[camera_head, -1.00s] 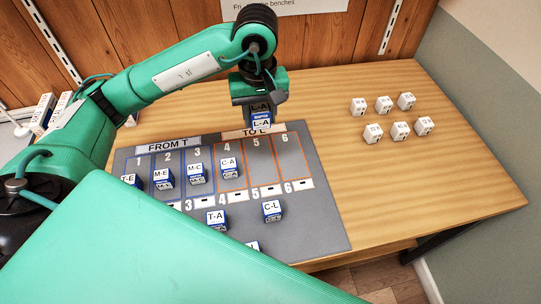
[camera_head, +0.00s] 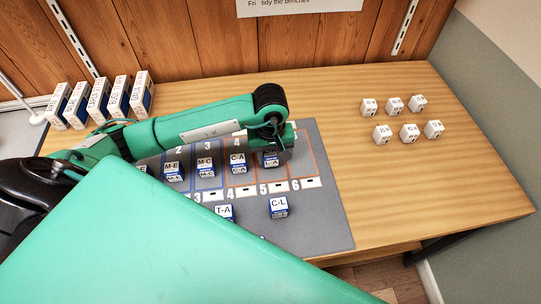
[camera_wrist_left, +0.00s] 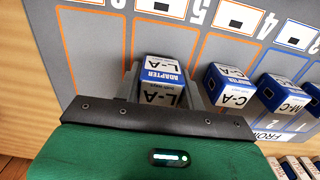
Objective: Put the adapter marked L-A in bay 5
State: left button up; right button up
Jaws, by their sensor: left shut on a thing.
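The adapter L-A (camera_head: 271,162), a small blue and white box, is between the fingers of my left gripper (camera_head: 271,154), which is shut on it. In the left wrist view the adapter L-A (camera_wrist_left: 164,72) sits upright between the two fingers, within the orange outline of bay 5 (camera_wrist_left: 151,32). It is at or close to the mat; I cannot tell if it touches. Adapter C-A (camera_head: 238,163) stands beside it in bay 4. My right gripper is not in view.
Adapters M-C (camera_head: 205,166) and M-E (camera_head: 172,170) stand in bays left of C-A. Adapters T-A (camera_head: 224,213) and C-L (camera_head: 278,207) stand on the front of the grey mat (camera_head: 325,225). Several white cubes (camera_head: 409,132) are at right. Bay 6 (camera_head: 302,165) looks empty.

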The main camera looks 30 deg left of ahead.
pick_arm(q)
jog(key=shift+f, duration=0.7)
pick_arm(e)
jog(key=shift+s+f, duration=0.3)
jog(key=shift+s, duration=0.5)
pick_arm(q)
jog(key=o, duration=1)
jog(key=shift+c, duration=0.2)
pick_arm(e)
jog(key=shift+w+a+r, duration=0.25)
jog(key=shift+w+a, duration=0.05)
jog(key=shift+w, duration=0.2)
